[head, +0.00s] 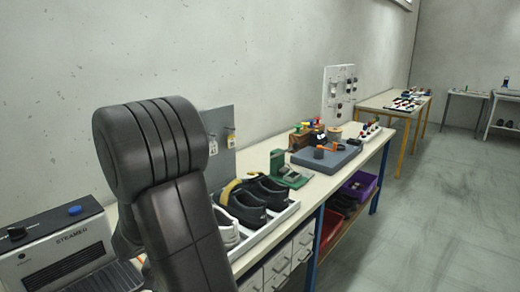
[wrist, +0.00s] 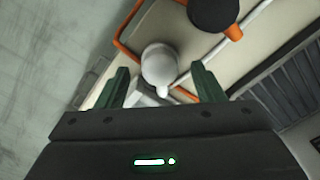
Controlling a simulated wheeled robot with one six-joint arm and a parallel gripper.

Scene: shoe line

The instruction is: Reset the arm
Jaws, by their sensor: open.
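My gripper (wrist: 160,72) shows in the wrist view with its two green fingers spread apart. It is open, and no object is clearly gripped. A white rounded object (wrist: 158,62) appears between and beyond the fingers; I cannot tell how far off it is. In the head view my dark arm stands large in the left foreground, bent at the top. The gripper itself is not visible there.
A grey panel (head: 217,130) stands by the wall. Floor on the right (head: 440,220) is clear.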

